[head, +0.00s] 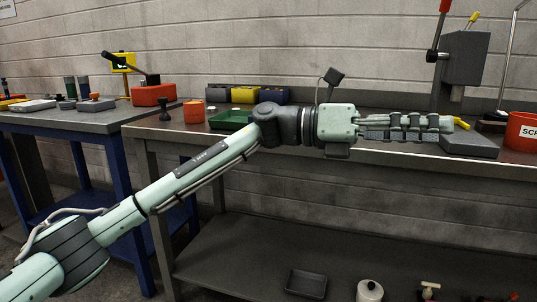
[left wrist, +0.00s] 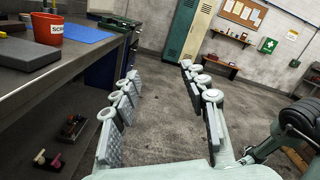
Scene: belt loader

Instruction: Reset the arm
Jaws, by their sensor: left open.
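My left arm reaches in from the lower left of the head view and stretches across the front of the workbench (head: 140,128). My left gripper (head: 448,123) is seen from the side, pointing right, in front of the bench's right part. In the left wrist view the gripper (left wrist: 160,72) has its two padded fingers spread wide apart. Only grey floor and the room beyond show between them, so it is open and empty.
A grey press (head: 463,70) and a red bin (head: 522,132) stand close to the gripper.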

